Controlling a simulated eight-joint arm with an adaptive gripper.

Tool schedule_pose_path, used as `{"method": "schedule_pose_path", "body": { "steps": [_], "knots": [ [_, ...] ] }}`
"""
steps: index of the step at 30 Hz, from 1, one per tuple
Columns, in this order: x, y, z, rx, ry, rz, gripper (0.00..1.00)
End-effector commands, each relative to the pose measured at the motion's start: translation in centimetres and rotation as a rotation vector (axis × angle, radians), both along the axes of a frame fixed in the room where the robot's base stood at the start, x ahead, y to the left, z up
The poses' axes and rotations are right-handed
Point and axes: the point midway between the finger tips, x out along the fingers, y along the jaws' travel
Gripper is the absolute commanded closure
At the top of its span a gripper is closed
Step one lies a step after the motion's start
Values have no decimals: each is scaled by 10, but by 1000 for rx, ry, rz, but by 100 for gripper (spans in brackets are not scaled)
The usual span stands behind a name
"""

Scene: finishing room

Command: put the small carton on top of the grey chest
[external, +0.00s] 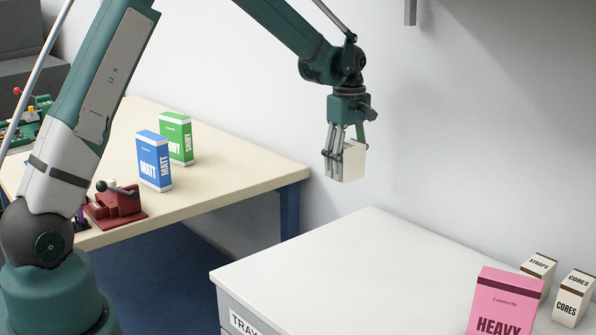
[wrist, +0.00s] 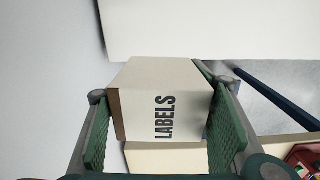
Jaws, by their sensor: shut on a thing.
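My gripper (external: 346,158) is shut on a small cream carton (external: 355,161) and holds it in the air, left of and above the chest's far edge. In the wrist view the small carton (wrist: 158,100) sits between both finger pads and reads "LABELS". The grey chest (external: 340,262) has a pale flat top and a front label starting "TRAY". The carton is clear of the chest top. The chest's lower front is cut off by the frame.
A pink "HEAVY" box (external: 505,302), a "STRAPS" carton (external: 538,270) and a "CORES" carton (external: 572,298) stand at the chest's right end. Its left and middle are bare.

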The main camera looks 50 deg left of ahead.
Motion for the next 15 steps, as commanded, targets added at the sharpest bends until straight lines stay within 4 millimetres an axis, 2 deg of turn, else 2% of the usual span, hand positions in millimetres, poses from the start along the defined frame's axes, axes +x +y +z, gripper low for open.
{"method": "schedule_pose_path", "body": {
  "steps": [1,15],
  "knots": [
    [3,-12,-3,0,0,-3,64],
    [28,-116,-25,0,0,11,64]
  ]
}}
